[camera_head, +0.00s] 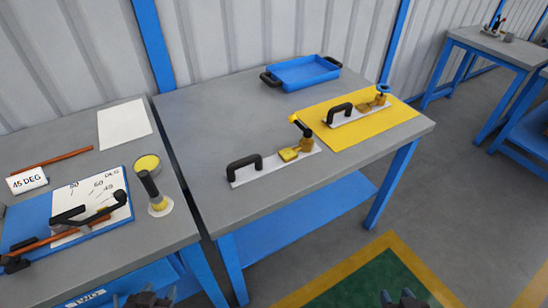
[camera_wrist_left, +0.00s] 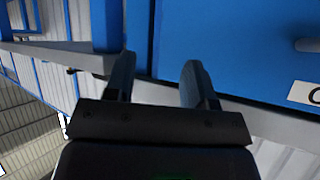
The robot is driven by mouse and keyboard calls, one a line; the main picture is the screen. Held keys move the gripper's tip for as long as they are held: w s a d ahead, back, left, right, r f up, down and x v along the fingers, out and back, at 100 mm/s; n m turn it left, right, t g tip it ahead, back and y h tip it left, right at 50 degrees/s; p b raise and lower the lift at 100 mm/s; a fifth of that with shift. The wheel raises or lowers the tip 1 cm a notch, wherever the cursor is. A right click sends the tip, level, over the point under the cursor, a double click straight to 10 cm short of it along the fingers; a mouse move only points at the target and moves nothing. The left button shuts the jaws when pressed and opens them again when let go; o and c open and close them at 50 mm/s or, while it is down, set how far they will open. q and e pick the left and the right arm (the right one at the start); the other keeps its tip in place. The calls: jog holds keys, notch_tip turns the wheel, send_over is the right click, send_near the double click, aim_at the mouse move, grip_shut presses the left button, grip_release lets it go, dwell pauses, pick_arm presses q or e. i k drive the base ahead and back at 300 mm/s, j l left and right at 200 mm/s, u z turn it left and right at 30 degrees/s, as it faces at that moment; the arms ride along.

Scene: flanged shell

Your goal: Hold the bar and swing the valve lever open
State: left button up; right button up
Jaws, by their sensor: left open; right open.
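A nearer white plate (camera_head: 273,169) on the middle table carries a black bar handle (camera_head: 244,165) at its left end. At its right end sits a yellow and brass valve (camera_head: 290,154) with a short dark lever (camera_head: 300,125) with a yellow end. A second plate (camera_head: 355,117) lies on a yellow mat, with a black bar handle (camera_head: 340,110) and a brass valve with a blue handwheel (camera_head: 383,89). My left gripper (camera_head: 150,299) and right gripper (camera_head: 406,299) are at the bottom edge, away from both plates. The left wrist view shows the left gripper (camera_wrist_left: 157,75) open and empty.
A blue tray (camera_head: 303,72) stands at the table's back. The yellow mat (camera_head: 400,116) covers its right side. The middle table's left part is clear.

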aim_at(298, 124)
jog(key=i+l+u, duration=0.4)
jog(key=l, duration=0.15)
jog(key=l+u, duration=0.25)
jog(key=i+l+u, duration=0.2)
jog(key=l, duration=0.25)
jog(key=l+u, duration=0.2)
jog(key=l, duration=0.15)
